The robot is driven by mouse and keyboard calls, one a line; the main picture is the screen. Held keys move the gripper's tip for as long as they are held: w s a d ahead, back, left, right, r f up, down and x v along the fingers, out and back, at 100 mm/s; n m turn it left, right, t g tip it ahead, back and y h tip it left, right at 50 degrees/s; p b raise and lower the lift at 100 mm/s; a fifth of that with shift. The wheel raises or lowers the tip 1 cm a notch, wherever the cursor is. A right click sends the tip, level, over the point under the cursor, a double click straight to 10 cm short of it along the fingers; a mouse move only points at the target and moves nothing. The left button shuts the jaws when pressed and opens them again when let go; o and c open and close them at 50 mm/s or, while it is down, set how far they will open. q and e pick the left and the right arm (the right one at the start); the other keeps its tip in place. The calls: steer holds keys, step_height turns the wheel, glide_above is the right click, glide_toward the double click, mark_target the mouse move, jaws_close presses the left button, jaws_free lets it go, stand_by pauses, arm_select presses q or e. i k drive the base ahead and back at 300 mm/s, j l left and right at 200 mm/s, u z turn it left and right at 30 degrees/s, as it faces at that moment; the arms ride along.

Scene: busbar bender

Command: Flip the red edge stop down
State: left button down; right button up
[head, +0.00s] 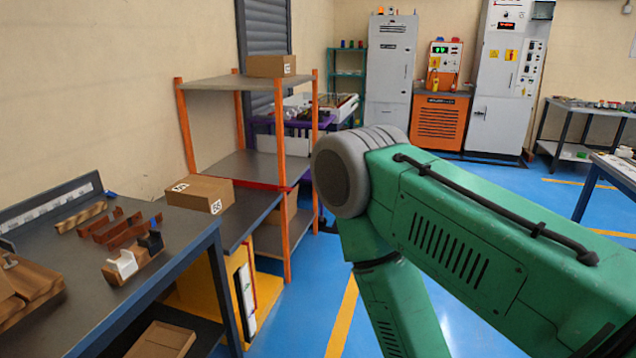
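A thin red strip (262,185) runs along the near edge of the middle shelf (255,165) of the orange-posted rack. It looks like the red edge stop, but it is small and I cannot tell whether it stands up or lies down. A cardboard box (200,192) sits just left of it on a dark surface. Neither of my grippers shows clearly. A large green arm link with a grey round joint fills the right foreground and bends downward. It hides the floor and whatever is behind it.
A dark workbench (120,290) at left holds wooden blocks, brown brackets and a white-and-black part (122,265). Another box (271,66) sits on the rack's top shelf. Grey cabinets and an orange machine (440,122) stand at the back. Blue floor is open at the right back.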

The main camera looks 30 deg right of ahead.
mark_target(269, 187)
steer(key=z, duration=0.5)
steer(key=u, duration=0.3)
steer(key=i+l+u, duration=0.35)
steer(key=i+l, duration=0.2)
steer(key=i+l+u, duration=0.4)
steer(key=l, duration=0.25)
steer(key=i+l, duration=0.25)
steer(key=l, duration=0.15)
steer(key=i+l, duration=0.2)
steer(key=l, duration=0.2)
steer(key=i+l, duration=0.25)
steer(key=l, duration=0.15)
steer(key=i+l, duration=0.25)
steer(key=l, duration=0.15)
steer(key=i+l+u, duration=0.1)
steer(key=i+l, duration=0.15)
steer(key=l, duration=0.15)
